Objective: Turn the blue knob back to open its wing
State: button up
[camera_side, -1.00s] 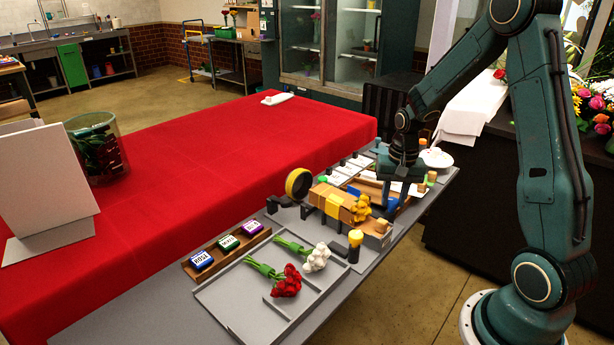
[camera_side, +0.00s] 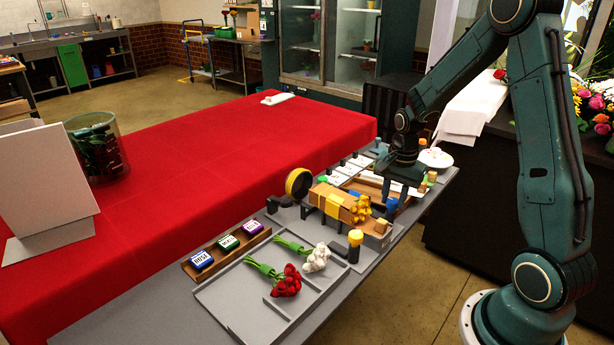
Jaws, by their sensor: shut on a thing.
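My gripper (camera_side: 396,196) points down at the far end of the grey bench, just beyond the wrapped yellow bouquet (camera_side: 347,203). It is shut on the blue knob, which is mostly hidden by the fingers. A small blue part (camera_side: 392,206) shows low at the fingers. I cannot tell whether it is the knob or its wing, and the wing's angle is unclear. The bouquet lies in brown wrap with a yellow band in a dark holder.
A grey tray (camera_side: 232,302) with red flowers (camera_side: 287,281) and white flowers (camera_side: 317,257) lies in front. A wooden rack (camera_side: 188,270) holds several labelled blocks. A yellow-capped bottle (camera_side: 355,246) and a tape ring (camera_side: 298,183) stand near the bouquet. The red-covered table (camera_side: 220,150) is largely clear.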

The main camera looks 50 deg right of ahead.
aim_at(395, 201)
jog(key=shift+r, duration=0.1)
jog(key=o, duration=1)
jog(key=shift+c, duration=0.2)
jog(key=shift+r, duration=0.1)
notch_tip(395, 201, up, 14)
jog(key=shift+s+f, duration=0.25)
jog(key=s+a+r+n+t, duration=0.2)
jog(key=s+a+r+n, duration=0.1)
jog(key=s+a+n, duration=0.4)
jog(key=s+a+r+n+t, duration=0.3)
jog(key=s+a+n, duration=0.5)
jog(key=a, duration=0.3)
jog(key=shift+r+n, duration=0.25)
jog(key=shift+n, duration=0.45)
